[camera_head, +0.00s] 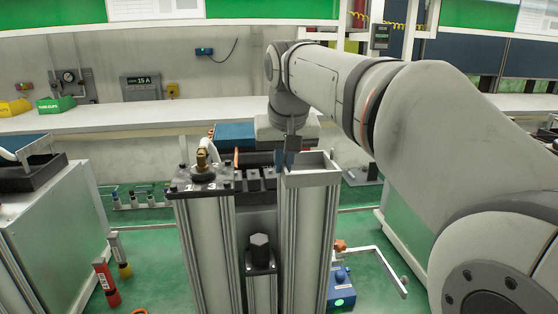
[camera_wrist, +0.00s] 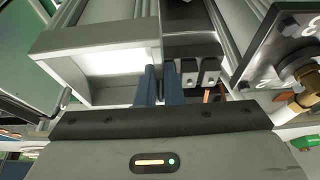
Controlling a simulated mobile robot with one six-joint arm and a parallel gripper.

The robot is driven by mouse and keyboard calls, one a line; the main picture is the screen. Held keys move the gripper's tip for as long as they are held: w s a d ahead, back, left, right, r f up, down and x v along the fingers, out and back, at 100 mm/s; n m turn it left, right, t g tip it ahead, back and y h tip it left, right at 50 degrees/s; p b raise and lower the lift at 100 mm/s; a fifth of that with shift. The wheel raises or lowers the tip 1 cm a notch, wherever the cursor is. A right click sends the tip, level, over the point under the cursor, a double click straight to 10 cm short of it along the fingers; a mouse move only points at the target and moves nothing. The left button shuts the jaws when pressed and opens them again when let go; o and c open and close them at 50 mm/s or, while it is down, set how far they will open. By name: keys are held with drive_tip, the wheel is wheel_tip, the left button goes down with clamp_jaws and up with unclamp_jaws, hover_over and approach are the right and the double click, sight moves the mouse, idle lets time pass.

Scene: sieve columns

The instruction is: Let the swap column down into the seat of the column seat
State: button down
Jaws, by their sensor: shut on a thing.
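The swap column appears to be the tall silver column (camera_head: 307,235) with an open grey box-like top, standing upright at the right of the twin-column frame. Its top rim and pale inside show in the wrist view (camera_wrist: 95,40). My gripper (camera_head: 284,160) is at the left wall of this top, and its two dark blue fingers (camera_wrist: 162,85) are closed about that wall in the wrist view. The column's lower end is out of the picture. I cannot make out the seat of the column seat, so I cannot tell whether the column is in it.
A neighbouring column (camera_head: 205,235) with a black top plate and brass fitting (camera_head: 203,160) stands close on the left. A black hexagonal part (camera_head: 260,247) stands between the columns. A blue box (camera_head: 342,290) and a white bent rail lie on the floor to the right. A workbench runs behind.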

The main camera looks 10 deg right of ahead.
drive_tip(key=shift+f+b, duration=1.25)
drive_tip(key=shift+f, duration=0.3)
drive_tip(key=c, duration=1.5)
unclamp_jaws()
drive_tip(key=shift+f, duration=0.1)
drive_tip(key=shift+v, duration=4)
